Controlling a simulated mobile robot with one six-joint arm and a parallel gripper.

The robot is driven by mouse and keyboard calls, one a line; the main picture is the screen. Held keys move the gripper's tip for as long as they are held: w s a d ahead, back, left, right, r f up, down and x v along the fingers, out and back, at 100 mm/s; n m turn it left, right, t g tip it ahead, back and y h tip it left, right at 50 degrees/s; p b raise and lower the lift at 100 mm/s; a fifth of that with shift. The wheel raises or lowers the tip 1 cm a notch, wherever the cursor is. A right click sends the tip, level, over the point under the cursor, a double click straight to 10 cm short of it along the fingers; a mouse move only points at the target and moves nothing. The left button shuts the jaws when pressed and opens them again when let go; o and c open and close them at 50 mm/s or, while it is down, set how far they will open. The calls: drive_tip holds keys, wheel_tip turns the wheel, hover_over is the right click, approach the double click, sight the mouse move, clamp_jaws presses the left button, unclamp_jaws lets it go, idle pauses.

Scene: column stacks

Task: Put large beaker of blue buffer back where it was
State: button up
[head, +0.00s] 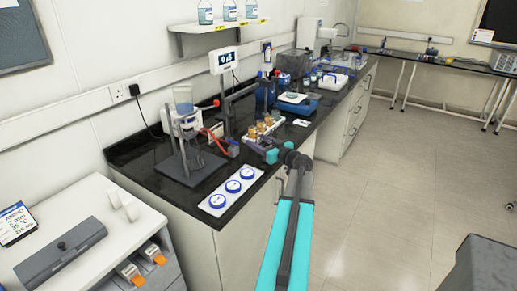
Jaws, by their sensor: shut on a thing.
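A clear vessel of pale blue liquid (183,97) shows high over a dark-based lab stand (184,168) at the near left of the bench. It looks like the large beaker of blue buffer. My arm reaches up from the bottom of the head view to the bench's front edge. Its far end, with a teal part (271,156), is over the bench beside the rack of amber vials (265,127). The fingers are too small and crowded to make out, and I cannot see what is between them.
Three blue-lidded dishes (233,186) lie on a white mat at the bench's near end. A conical flask (196,156) and a red tube (216,142) are close by. A balance (297,104) stands farther back. A shelf (215,26) holds bottles. The floor (385,200) at right is clear.

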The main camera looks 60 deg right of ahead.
drive_tip(key=shift+w+d, duration=0.15)
drive_tip(key=shift+d, duration=0.15)
drive_tip(key=shift+a+f+p, duration=0.1)
drive_tip(key=shift+f+p, duration=0.2)
drive_tip(key=shift+f, duration=1.45)
drive_tip(key=o, duration=1.1)
drive_tip(key=shift+f, duration=0.15)
drive_tip(key=shift+o, duration=0.2)
drive_tip(key=shift+s, duration=0.2)
drive_tip(key=b+v, duration=0.1)
drive_tip(key=v, duration=1)
drive_tip(key=shift+s+a+b, duration=0.15)
drive_tip(key=shift+s+b, duration=0.2)
